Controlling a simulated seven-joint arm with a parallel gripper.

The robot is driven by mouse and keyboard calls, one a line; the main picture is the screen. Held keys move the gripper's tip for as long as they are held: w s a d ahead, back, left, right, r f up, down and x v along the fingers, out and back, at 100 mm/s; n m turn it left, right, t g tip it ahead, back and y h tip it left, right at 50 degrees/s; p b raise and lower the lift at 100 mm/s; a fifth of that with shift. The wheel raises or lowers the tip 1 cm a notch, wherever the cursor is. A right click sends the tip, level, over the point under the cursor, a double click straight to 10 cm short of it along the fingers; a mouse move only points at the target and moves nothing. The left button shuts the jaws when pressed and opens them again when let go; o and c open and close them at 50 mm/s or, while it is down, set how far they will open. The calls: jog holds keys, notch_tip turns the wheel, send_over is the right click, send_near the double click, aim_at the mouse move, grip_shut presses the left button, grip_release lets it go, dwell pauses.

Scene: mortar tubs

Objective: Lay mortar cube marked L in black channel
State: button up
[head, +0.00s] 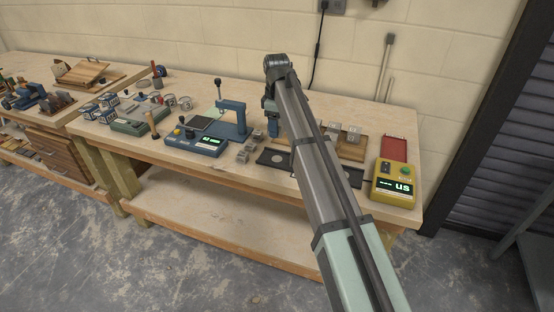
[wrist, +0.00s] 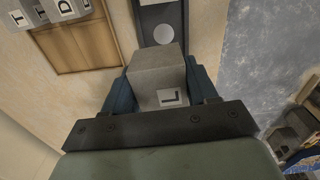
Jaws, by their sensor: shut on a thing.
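The grey mortar cube marked L (wrist: 157,72) is between the blue fingers of my gripper (wrist: 161,84), which is shut on it. The letter L is on a white label facing the wrist camera. The black channel (wrist: 160,12), with a pale round disc in it, shows beyond the cube in the wrist view. In the head view the channel (head: 265,156) lies along the bench front, its middle hidden behind my arm. My gripper (head: 272,126) is partly hidden there by the arm, and the cube cannot be made out. The gap between cube and channel cannot be judged.
A wooden board (wrist: 84,42) with lettered cubes, T and D among them, lies beside the channel. Loose grey cubes (head: 249,151) stand left of the channel. A blue press (head: 232,119), a blue meter (head: 196,144) and a yellow device (head: 396,181) stand on the bench.

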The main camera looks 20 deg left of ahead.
aim_at(277, 159)
jog(key=shift+s+d+f, duration=0.1)
jog(key=shift+s+d, duration=0.15)
jog(key=shift+s, duration=0.1)
jog(key=shift+f+m, duration=0.3)
jog(key=shift+f, duration=4.7)
jog(key=shift+f, duration=0.1)
jog(key=o, duration=1.2)
jog(key=shift+o, duration=0.2)
notch_tip(277, 159, up, 12)
jog(key=shift+r, duration=0.15)
